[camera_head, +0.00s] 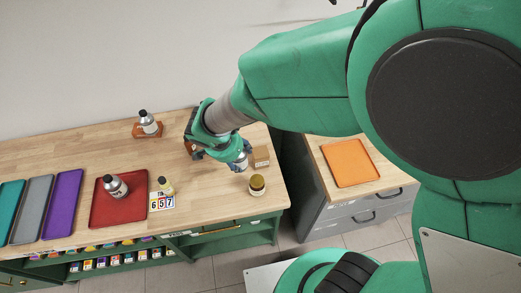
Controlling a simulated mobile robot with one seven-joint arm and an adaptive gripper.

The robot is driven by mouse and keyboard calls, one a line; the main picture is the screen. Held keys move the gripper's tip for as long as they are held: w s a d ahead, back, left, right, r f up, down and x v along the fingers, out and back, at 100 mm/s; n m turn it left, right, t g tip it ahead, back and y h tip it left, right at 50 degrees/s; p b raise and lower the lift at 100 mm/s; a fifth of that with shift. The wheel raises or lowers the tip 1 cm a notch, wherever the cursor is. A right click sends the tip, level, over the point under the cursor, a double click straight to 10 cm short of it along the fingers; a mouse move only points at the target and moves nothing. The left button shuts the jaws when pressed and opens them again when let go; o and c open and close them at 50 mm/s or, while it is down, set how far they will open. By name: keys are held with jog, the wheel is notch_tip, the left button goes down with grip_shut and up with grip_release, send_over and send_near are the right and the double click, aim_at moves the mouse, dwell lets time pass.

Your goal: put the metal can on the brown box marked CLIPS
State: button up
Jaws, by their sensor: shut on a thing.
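My gripper (233,156) is over the right part of the wooden bench, shut on a small silvery metal can (242,164). The fingers hide part of the can, and I cannot tell whether its base touches the bench. Nothing shows on top of this box.
A jar with a brown lid (257,185) stands close in front. A black-capped bottle (149,122) stands on an orange-brown block at the back. A red tray (121,205) holds another bottle (115,187). A yellow bottle (166,186) and number cards (161,203) are beside it.

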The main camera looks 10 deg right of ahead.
jog(key=s+d+r+m+g+p, duration=0.1)
jog(key=s+d+m, duration=0.4)
jog(key=s+d, duration=0.3)
jog(key=d, duration=0.3)
jog(key=shift+s+d+h+p, duration=0.2)
jog(key=shift+s+h+p, duration=0.05)
jog(key=shift+h+p, duration=0.15)
send_over(260, 153)
jog(key=shift+f, duration=0.7)
jog(key=shift+f, duration=1.75)
jog(key=shift+f, duration=0.15)
jog(key=o, duration=1.4)
jog(key=shift+o, duration=0.2)
